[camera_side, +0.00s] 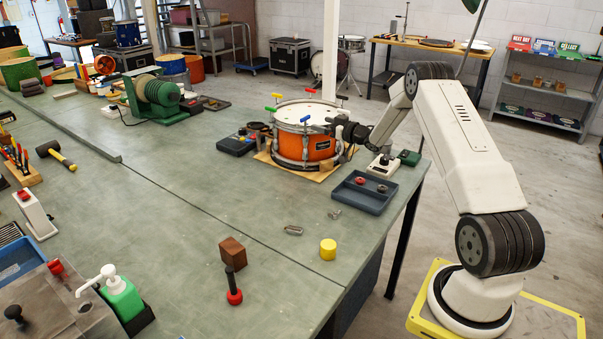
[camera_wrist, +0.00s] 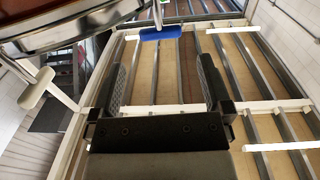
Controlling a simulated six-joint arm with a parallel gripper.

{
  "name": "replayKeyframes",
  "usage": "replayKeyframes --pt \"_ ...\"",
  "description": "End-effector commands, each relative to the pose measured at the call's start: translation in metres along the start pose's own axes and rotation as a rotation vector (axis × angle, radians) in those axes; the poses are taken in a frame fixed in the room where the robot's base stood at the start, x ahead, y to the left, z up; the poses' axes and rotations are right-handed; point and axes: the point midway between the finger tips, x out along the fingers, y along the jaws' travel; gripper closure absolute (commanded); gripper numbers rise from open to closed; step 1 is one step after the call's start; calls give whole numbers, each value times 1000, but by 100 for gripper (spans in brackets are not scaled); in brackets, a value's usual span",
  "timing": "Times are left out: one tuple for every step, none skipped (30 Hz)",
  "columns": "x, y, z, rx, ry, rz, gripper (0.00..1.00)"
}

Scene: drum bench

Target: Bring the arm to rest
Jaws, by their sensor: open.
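An orange snare drum (camera_side: 305,148) sits on a wooden board (camera_side: 290,170) on the green bench. The drum's edge (camera_wrist: 70,25) shows at upper left there, with a blue key (camera_wrist: 160,33) beyond the fingertips and a pale key (camera_wrist: 38,88) at left.
A dark tray (camera_side: 364,192) with small parts lies right of the drum, near white and green devices (camera_side: 383,165). A yellow cylinder (camera_side: 328,249), wooden block (camera_side: 233,251) and red-based peg (camera_side: 234,290) stand nearer. The bench's middle (camera_side: 150,190) is clear.

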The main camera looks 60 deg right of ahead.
Motion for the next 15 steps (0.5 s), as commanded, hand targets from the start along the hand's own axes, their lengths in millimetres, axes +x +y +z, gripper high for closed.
replayKeyframes --pt "-1 0 0 -1 0 0 0" --pt "-2 0 0 -1 0 0 0" --pt "-2 0 0 -1 1 0 0" --pt "-2 0 0 -1 1 0 0" --pt "-2 0 0 -1 0 0 0" --pt "-2 0 0 0 1 0 0" --pt "-2 0 0 0 1 0 0" --pt "-2 0 0 0 1 0 0" --pt "-2 0 0 0 1 0 0" --pt "-2 0 0 0 0 0 0" --pt "-2 0 0 0 0 0 0" --pt "-1 -1 -1 0 -1 0 0" --pt "-1 -1 -1 0 -2 1 0" --pt "0 -2 -1 -1 -4 2 0" --pt "1 -5 -2 -1 -8 5 0"
